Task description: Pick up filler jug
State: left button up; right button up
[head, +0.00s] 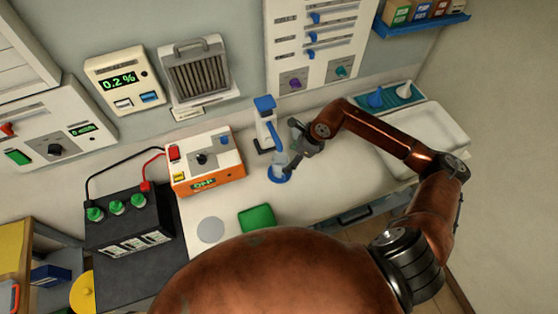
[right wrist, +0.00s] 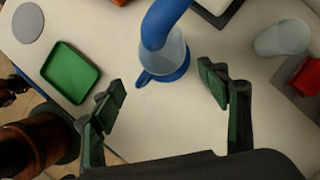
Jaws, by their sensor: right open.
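The filler jug (head: 279,161) looks like a small translucent vessel on a blue round foot. It stands upright on the worktop below a white dispenser (head: 265,137) with a blue top and spout. In the right wrist view the jug (right wrist: 172,56) is partly hidden by the thick blue spout (right wrist: 163,20). My right gripper (head: 295,147) is open and empty beside the jug. In the right wrist view the fingers (right wrist: 163,82) are spread wide, with the jug just beyond and between their tips, apparently untouched. My left gripper is not seen.
A green tray (head: 257,218) and grey disc (head: 210,229) lie on the worktop. An orange charger (head: 205,162) stands left, beside a black battery (head: 127,221). A second translucent cup (right wrist: 283,38) stands near a red object (right wrist: 306,77). A white basin (head: 432,131) is at right.

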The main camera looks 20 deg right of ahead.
aim_at(281, 163)
jog(key=shift+w+a+f, duration=0.25)
jog(key=shift+w+f, duration=0.4)
jog(key=shift+a+f, duration=0.15)
jog(key=shift+f, duration=0.2)
jog(key=x, duration=0.1)
jog(key=p+x, duration=0.1)
jog(key=x, duration=0.1)
jog(key=p+x, duration=0.1)
jog(key=x, duration=0.1)
jog(key=shift+w+r, duration=0.15)
jog(key=shift+w, duration=0.1)
jog(key=shift+a+f, duration=0.1)
jog(key=shift+f, duration=0.15)
jog(key=shift+c, duration=0.3)
jog(key=c, duration=0.8)
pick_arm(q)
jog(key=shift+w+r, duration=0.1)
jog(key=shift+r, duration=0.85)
pick_arm(e)
jog(key=c, duration=0.6)
